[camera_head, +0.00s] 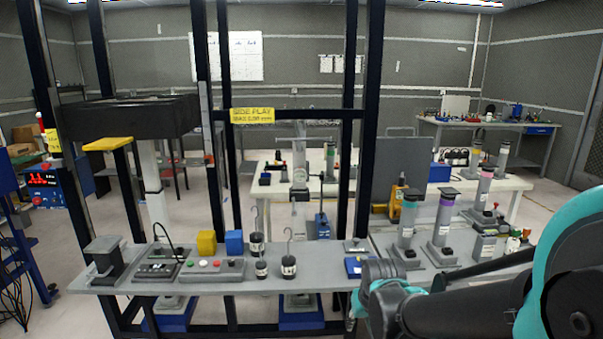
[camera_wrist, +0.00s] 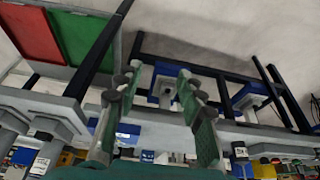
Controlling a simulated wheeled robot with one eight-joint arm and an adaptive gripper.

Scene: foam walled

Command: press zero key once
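No key marked zero can be read in either view. A grey button box (camera_head: 212,268) with green, red and white buttons lies on the near bench. A dark-panelled unit (camera_head: 157,269) with a cable lies to its left, its markings too small to read. A blue unit with a red lit display (camera_head: 45,180) stands at the far left. My gripper (camera_wrist: 155,88) is open and empty in the wrist view, its green-padded fingers apart. In the head view my arm reaches in from the right, ending near the bench's right part; fingertips there are unclear.
The near bench (camera_head: 330,276) also bears yellow (camera_head: 206,243) and blue (camera_head: 234,242) blocks and hooked weights (camera_head: 288,266). Dark upright posts (camera_head: 363,130) rise from it. Several grey columns (camera_head: 443,220) stand at right. The wrist view shows the bench inverted, with legs upward.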

